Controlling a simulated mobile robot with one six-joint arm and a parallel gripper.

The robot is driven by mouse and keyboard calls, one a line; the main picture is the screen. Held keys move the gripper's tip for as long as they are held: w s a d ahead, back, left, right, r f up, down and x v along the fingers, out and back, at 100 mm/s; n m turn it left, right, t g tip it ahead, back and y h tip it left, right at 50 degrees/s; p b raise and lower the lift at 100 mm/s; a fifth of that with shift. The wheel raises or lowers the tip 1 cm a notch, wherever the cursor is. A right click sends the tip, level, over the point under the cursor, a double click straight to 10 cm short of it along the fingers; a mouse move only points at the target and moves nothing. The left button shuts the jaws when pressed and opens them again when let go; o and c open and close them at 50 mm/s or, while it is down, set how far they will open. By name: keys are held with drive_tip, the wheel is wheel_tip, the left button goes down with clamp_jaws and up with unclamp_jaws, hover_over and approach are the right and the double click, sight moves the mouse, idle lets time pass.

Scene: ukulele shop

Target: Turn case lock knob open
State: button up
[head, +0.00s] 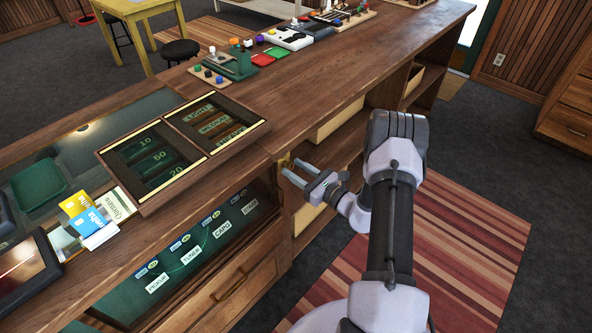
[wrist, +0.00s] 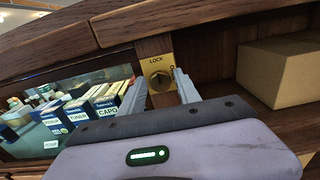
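The plate sits on a wooden post beside the glass display case (wrist: 72,106). In the head view only a bit of the plate (head: 284,159) shows beyond the fingers. My gripper (head: 295,171) is open in front of it. In the wrist view the two fingers of my gripper (wrist: 160,78) stand left and right of the knob, with gaps visible on both sides. I cannot tell how deep they reach.
The wooden counter top (head: 300,108) overhangs just above the lock. An open shelf with a cardboard box (wrist: 284,72) lies right of the post. A drawer (head: 225,290) is below the case. The striped rug (head: 450,235) and floor beside the counter are clear.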

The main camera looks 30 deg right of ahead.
clamp_jaws()
drive_tip(key=m+p, duration=0.1)
drive_tip(key=m, duration=0.4)
drive_tip(key=m+p, duration=0.1)
drive_tip(key=m, duration=0.3)
drive_tip(key=shift+d, duration=0.1)
drive_tip(key=m+p, duration=0.1)
drive_tip(key=m, duration=0.3)
drive_tip(key=shift+f+m, duration=0.15)
drive_tip(key=shift+m, duration=0.25)
drive_tip(key=shift+f+m+p, duration=0.1)
drive_tip(key=shift+m+p, duration=0.2)
drive_tip(key=shift+m, duration=1.7)
